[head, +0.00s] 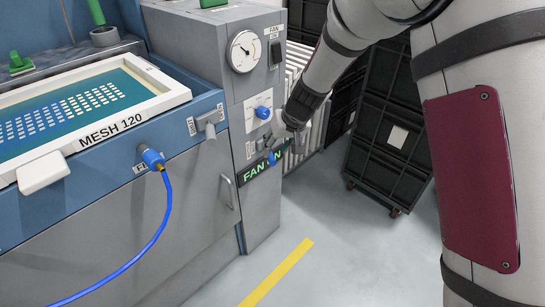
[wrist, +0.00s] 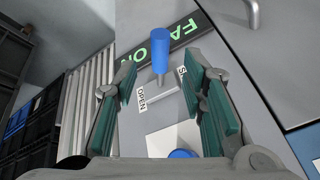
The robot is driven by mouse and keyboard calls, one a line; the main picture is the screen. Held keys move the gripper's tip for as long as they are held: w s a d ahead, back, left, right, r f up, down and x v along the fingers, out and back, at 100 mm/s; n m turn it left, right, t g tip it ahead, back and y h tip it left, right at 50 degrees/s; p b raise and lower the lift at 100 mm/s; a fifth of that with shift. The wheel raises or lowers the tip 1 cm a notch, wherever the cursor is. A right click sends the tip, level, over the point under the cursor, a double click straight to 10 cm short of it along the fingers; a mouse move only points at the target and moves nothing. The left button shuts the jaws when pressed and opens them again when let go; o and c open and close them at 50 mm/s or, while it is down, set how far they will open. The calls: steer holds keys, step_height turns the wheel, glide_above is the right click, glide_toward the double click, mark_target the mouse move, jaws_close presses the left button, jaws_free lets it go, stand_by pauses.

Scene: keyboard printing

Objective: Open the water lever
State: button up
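The lever (wrist: 160,52) has a blue round handle on a thin metal stem, over a light slot plate, in the wrist view. An OPEN label (wrist: 141,98) is left of the plate and a partly hidden label starting with S (wrist: 181,72) is right of it. In the head view the blue handle (head: 272,158) shows low on the grey cabinet, partly covered by my gripper (head: 273,143). In the wrist view my gripper (wrist: 161,68) is open, with a green-padded finger on each side of the lever. A gap shows between handle and both fingers.
A blue knob (head: 262,112) on a white plate and a gauge (head: 244,51) are above the lever. A lit FAN ON sign (head: 260,185) is below. Black crates (head: 388,130) stand right. A blue hose (head: 166,205) hangs left. Floor in front is clear.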

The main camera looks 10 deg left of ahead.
mark_target(272, 155)
steer(key=shift+b+x, duration=0.5)
steer(key=shift+x, duration=1.75)
jaws_close()
